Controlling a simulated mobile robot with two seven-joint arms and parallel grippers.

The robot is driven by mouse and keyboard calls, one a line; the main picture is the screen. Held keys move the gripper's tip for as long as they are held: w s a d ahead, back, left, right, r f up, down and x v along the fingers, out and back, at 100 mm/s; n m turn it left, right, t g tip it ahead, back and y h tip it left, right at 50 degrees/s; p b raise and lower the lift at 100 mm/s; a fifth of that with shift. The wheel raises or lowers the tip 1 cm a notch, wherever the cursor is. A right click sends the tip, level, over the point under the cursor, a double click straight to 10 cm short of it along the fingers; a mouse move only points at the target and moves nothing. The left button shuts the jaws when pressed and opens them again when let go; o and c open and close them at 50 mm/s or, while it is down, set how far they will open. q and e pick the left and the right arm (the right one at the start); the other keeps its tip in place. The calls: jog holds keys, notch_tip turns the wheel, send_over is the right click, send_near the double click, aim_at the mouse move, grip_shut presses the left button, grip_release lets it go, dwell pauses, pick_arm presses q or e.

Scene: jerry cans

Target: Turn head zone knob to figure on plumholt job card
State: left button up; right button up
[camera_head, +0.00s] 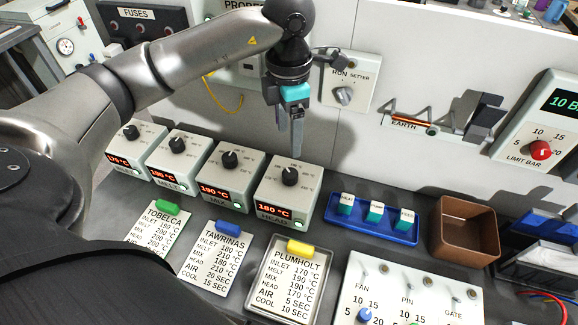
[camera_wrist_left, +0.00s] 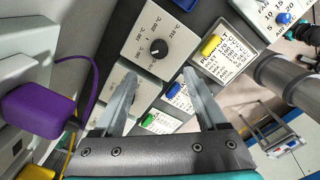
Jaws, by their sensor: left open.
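The HEAD zone box (camera_head: 285,194) is the rightmost in a row of similar boxes. Its black knob (camera_head: 290,176) sits on the sloped top, and its red display (camera_head: 274,210) reads 180 °C. The Plumholt job card (camera_head: 288,281), with a yellow clip, lies in front; its HEAD line reads 170 °C. My left gripper (camera_head: 297,140) is open and empty, pointing down above the HEAD knob and apart from it. In the left wrist view the knob (camera_wrist_left: 159,47) shows beyond and between the spread fingers (camera_wrist_left: 160,80). My right gripper is not in view.
The MIX box (camera_head: 232,180) stands close left of the HEAD box. The Tawrinas card (camera_head: 217,262) lies left of the Plumholt card. A blue tray (camera_head: 372,234) with several labelled blocks and a brown bin (camera_head: 466,232) stand right. A wall panel rises behind.

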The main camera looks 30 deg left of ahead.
aim_at(289, 173)
pick_arm(q)
notch_tip(289, 173, down, 10)
jog(key=shift+f, duration=1)
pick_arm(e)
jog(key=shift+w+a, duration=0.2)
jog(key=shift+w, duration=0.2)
pick_arm(q)
jog(key=shift+w, duration=0.1)
jog(key=c, duration=0.7)
grip_shut()
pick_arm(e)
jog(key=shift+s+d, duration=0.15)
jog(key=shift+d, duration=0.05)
